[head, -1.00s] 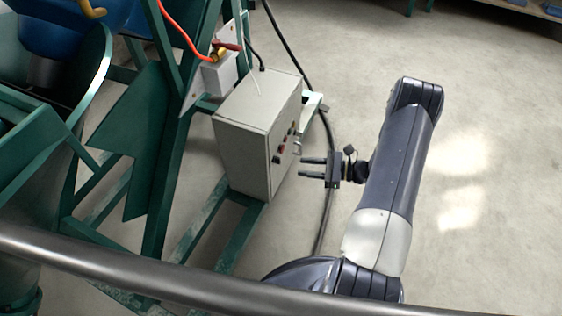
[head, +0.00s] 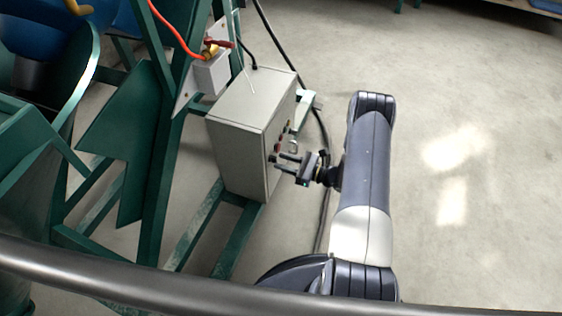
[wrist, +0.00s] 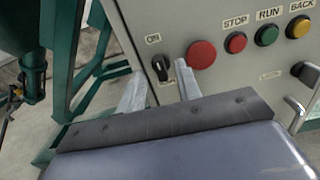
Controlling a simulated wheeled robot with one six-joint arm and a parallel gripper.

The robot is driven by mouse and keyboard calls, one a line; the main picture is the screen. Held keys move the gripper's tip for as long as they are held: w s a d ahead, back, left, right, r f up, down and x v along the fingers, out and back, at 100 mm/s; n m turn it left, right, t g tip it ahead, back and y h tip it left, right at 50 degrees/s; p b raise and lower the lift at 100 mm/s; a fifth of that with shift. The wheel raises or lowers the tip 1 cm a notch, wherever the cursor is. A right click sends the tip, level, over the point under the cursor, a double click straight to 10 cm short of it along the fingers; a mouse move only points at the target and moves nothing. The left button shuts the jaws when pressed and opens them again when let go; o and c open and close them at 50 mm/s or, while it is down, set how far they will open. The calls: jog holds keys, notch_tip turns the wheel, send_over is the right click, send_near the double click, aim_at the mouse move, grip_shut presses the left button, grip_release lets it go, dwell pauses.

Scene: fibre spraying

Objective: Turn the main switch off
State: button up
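The main switch (wrist: 160,67) is a small black rotary knob near the left edge of the grey control box (head: 236,137). An ON label (wrist: 152,39) sits just above it, and the knob's grip looks roughly upright. My gripper (wrist: 159,82) is open in the wrist view, with one finger to the left of the knob and one to its right. Nothing is between the fingers except the view of the knob; contact cannot be told. In the head view my gripper (head: 279,164) is close to the front of the box, and the knob is hard to make out.
A large red button (wrist: 201,54) is just right of the right finger. STOP (wrist: 235,42), RUN (wrist: 266,34) and BACK (wrist: 298,27) buttons continue rightward, with another black knob (wrist: 305,72) and a metal handle. Green frame beams (head: 235,240) stand left; open floor (head: 470,130) lies right.

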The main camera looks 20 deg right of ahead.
jog(key=shift+w+a, duration=0.45)
jog(key=shift+a, duration=0.15)
jog(key=shift+c, duration=0.4)
grip_shut()
